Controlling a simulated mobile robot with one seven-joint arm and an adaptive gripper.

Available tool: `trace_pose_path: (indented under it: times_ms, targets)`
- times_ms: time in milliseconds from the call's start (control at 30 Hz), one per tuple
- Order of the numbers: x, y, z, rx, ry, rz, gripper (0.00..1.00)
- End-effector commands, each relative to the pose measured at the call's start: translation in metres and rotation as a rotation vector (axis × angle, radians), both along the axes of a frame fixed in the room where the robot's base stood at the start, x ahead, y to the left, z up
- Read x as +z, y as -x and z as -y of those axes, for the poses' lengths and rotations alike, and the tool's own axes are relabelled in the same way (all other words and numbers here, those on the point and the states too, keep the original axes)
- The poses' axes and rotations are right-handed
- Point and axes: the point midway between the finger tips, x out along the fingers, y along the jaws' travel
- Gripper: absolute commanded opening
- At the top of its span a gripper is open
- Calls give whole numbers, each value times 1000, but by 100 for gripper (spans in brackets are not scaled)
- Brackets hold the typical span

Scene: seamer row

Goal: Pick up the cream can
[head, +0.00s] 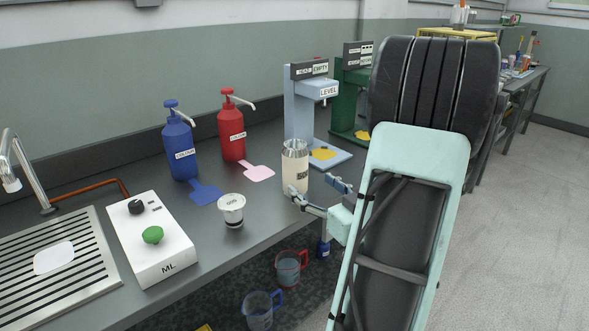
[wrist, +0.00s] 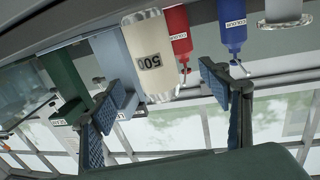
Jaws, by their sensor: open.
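In the wrist view, which is upside down, the cream can (wrist: 149,60) lies straight ahead, between the lines of the two fingers. My gripper (head: 317,190) is open and empty at the bench's front edge, close to the can's lower part. Its blue pads also show in the wrist view (wrist: 160,88). I cannot tell whether the nearer fingertip touches the can.
A blue pump bottle (head: 180,145) and a red pump bottle (head: 232,130) stand behind. A pale blue stand (head: 300,105) and a green stand (head: 345,95) rise behind the can. A white control box (head: 152,240) sits at left.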

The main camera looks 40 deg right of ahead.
Motion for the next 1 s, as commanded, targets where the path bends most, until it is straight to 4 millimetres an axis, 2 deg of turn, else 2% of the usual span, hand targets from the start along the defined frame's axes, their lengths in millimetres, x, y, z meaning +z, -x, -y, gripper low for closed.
trace_pose_path:
  times_ms: [100,200,433,667,1000]
  targets:
    - [-4,11,6,-12,7,14,70]
    - [-4,9,7,-11,11,19,70]
    - [-5,-27,11,-10,10,20,70]
    - [-5,-46,13,-12,9,18,70]
    - [-7,-90,17,-13,10,19,70]
